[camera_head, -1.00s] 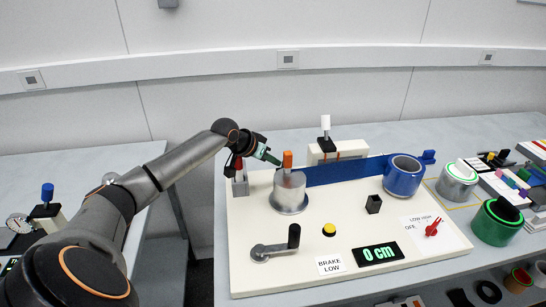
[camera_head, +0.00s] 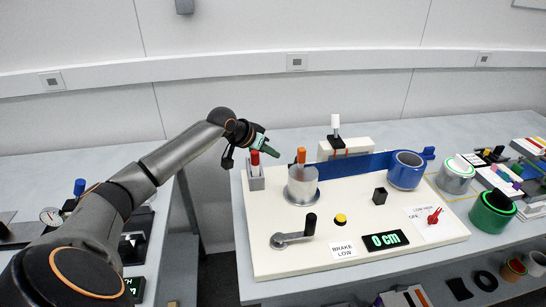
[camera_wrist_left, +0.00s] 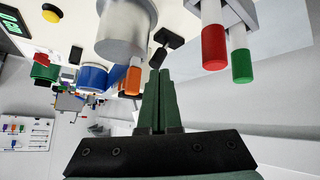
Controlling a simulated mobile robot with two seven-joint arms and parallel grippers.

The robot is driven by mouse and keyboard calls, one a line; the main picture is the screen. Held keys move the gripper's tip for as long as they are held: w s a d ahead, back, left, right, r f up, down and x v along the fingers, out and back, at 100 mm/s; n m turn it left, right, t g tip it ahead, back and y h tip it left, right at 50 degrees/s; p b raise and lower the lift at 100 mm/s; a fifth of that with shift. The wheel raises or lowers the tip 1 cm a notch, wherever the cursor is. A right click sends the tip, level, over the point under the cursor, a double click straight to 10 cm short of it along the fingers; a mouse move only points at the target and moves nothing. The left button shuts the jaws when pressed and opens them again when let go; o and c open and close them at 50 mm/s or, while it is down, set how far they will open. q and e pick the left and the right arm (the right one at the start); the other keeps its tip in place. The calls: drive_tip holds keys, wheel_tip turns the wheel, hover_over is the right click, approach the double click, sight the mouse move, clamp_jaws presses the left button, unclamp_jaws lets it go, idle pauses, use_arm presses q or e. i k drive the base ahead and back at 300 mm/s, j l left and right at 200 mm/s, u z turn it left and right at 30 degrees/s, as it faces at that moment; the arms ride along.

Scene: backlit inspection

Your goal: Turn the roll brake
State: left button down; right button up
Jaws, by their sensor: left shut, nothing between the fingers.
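The board (camera_head: 380,258) carries a small red knob (camera_head: 435,215) at its right, beside LOW, HIGH and OFF lettering. A sign (camera_head: 343,251) in front reads BRAKE LOW. A blue roll (camera_head: 406,170) stands at the board's back right, with a blue strip (camera_head: 345,167) running left from it to a silver cylinder (camera_head: 302,187). My left gripper (camera_head: 276,153) is shut and empty above the board's back left, far from the red knob. In the left wrist view its closed fingers (camera_wrist_left: 160,75) point toward the board, near the orange piece (camera_wrist_left: 133,80) by the cylinder.
A holder with red and green sticks (camera_head: 255,180) stands just below my left gripper. A crank (camera_head: 294,233), a yellow button (camera_head: 340,219), a black block (camera_head: 380,195) and a 0 cm display (camera_head: 385,240) are on the board. Silver and green rolls (camera_head: 492,212) stand to the right.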

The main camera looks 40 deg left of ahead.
sight(432, 220)
drive_tip(key=k+j, duration=0.1)
drive_tip(key=k, duration=0.4)
drive_tip(key=k+j, duration=0.1)
drive_tip(key=k, duration=0.4)
